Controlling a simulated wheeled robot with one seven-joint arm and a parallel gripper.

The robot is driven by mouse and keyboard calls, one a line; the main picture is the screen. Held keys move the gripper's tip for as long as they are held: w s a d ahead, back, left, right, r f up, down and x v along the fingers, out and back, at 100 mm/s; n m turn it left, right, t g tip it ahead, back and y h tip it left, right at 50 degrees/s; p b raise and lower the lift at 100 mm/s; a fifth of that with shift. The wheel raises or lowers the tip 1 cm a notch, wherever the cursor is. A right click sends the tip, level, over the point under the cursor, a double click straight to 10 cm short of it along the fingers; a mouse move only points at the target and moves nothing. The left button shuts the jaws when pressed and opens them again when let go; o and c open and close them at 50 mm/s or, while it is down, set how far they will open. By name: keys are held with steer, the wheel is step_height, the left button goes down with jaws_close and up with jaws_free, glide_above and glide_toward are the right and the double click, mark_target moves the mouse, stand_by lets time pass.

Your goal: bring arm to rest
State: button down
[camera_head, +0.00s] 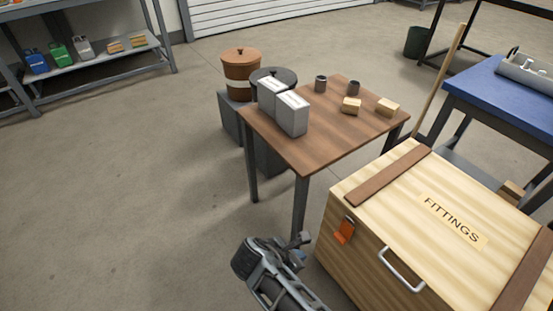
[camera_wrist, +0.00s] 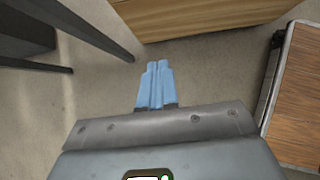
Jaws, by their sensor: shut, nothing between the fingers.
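My gripper (camera_wrist: 157,84) shows in the wrist view with its two light blue fingers pressed together and nothing between them. It points down over bare concrete floor. In the head view my arm shows at the bottom, with the gripper end (camera_head: 300,241) low in front of the wooden table and left of the fittings crate. The fingertips are too small to make out there. The gripper touches nothing that I can see.
The wooden table (camera_head: 325,150) carries two grey boxes, two dark cups and two small wooden blocks. The fittings crate (camera_head: 395,185) stands close on the right, with an orange tag and a handle. Dark table legs (camera_wrist: 90,35) show in the wrist view. Open floor (camera_head: 130,190) lies left.

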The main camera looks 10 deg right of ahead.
steer(key=s+d+f+m+t+y+p, duration=0.1)
steer(key=s+d+f+m+y+p, duration=0.2)
steer(key=s, duration=0.7)
steer(key=s+d+r+m+t+y, duration=0.1)
steer(key=s+r+m+t+y, duration=0.15)
steer(key=s, duration=0.35)
steer(key=s+r+m+t+y, duration=0.1)
steer(key=s+r+m, duration=0.2)
steer(key=s+m, duration=0.15)
steer(key=s+d+r+m+t+p, duration=0.1)
steer(key=s+r+m, duration=0.3)
steer(key=r, duration=0.8)
steer(key=s+d+r+m+t+p, duration=0.1)
steer(key=s+r+m+t, duration=0.3)
steer(key=r, duration=0.7)
steer(key=s+d+r+m+t+p, duration=0.1)
steer(key=s+r+m, duration=0.3)
steer(key=r, duration=0.8)
steer(key=shift+s+d+r+t+y+p, duration=0.3)
steer(key=shift+s+d+t+y+p, duration=0.1)
steer(key=shift+s+d+t, duration=0.3)
steer(key=shift+a, duration=0.1)
